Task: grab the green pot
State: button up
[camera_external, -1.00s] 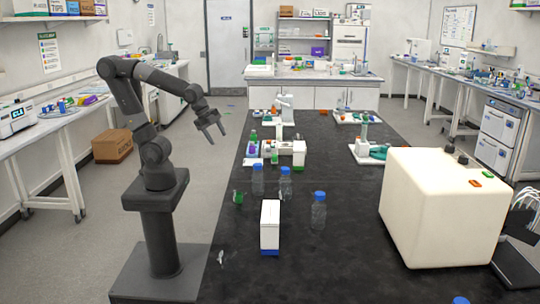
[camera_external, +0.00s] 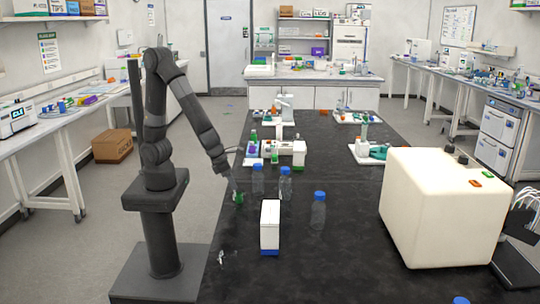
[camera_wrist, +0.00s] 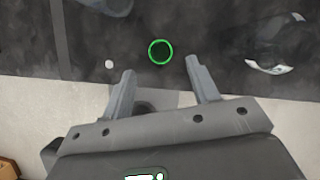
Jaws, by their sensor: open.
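The green pot (camera_external: 239,198) is small and stands near the left edge of the black table. In the wrist view it shows from above as a green ring (camera_wrist: 160,41) with a dark middle. My gripper (camera_external: 234,187) is just above and beside the pot in the external view, where its fingers are small and hard to make out. In the wrist view my gripper (camera_wrist: 161,67) is open and empty, with the pot just beyond and between the fingertips. I cannot tell whether a finger touches it.
Clear bottles with blue caps, one nearest the pot (camera_external: 258,182), one beside it (camera_external: 285,186) and one further right (camera_external: 319,212), stand on the table (camera_external: 345,250). A white box (camera_external: 270,225) stands in front. A large cream machine (camera_external: 435,210) is at right.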

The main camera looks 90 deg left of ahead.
jog(key=shift+x, duration=4.05)
jog(key=shift+s+d, duration=0.1)
jog(key=shift+s, duration=0.05)
jog(key=shift+c, duration=0.3)
jog(key=c, duration=1)
jog(key=shift+o, duration=0.2)
